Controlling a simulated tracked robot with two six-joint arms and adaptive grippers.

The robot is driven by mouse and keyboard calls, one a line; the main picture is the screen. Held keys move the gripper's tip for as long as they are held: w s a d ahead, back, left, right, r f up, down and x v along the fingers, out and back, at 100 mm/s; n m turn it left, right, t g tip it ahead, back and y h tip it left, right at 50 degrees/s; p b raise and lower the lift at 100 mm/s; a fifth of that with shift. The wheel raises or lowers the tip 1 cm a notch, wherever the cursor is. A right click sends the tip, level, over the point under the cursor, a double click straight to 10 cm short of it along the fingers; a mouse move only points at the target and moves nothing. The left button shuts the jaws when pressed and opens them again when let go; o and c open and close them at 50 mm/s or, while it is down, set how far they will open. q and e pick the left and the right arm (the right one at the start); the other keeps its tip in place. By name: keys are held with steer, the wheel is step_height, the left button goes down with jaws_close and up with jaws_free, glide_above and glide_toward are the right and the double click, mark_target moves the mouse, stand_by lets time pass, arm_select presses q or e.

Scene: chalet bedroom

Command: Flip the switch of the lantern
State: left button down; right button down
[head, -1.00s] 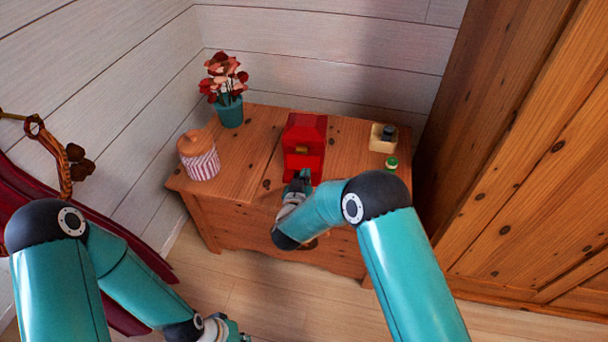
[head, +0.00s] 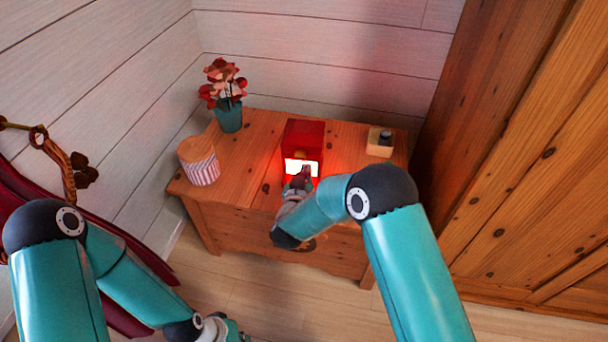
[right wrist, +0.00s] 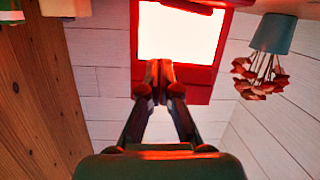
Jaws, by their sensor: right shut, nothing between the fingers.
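The red lantern (head: 304,133) stands near the middle of the wooden chest's top. Its front panel (head: 301,167) glows bright white. In the right wrist view the lantern (right wrist: 205,86) fills the upper middle, its lit panel washed out. My right gripper (head: 304,173) is at the lantern's lower front, shut and empty. In the right wrist view its closed fingertips (right wrist: 159,68) overlap the panel's lower edge; I cannot tell whether they touch. I cannot make out the switch. My left gripper (head: 236,334) is partly cut off at the bottom edge, away from the lantern.
The chest (head: 237,185) also carries a striped jar (head: 201,167), a potted red flower (head: 228,115) and a small pale box (head: 380,145). A green item (right wrist: 10,8) shows at the right wrist view's corner. A wooden wardrobe (head: 530,170) stands close on the right.

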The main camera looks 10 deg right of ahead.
steer(key=p+v, duration=0.1)
steer(key=v, duration=0.8)
steer(key=shift+s, duration=0.25)
steer(key=shift+d+f, duration=0.15)
steer(key=shift+d, duration=0.05)
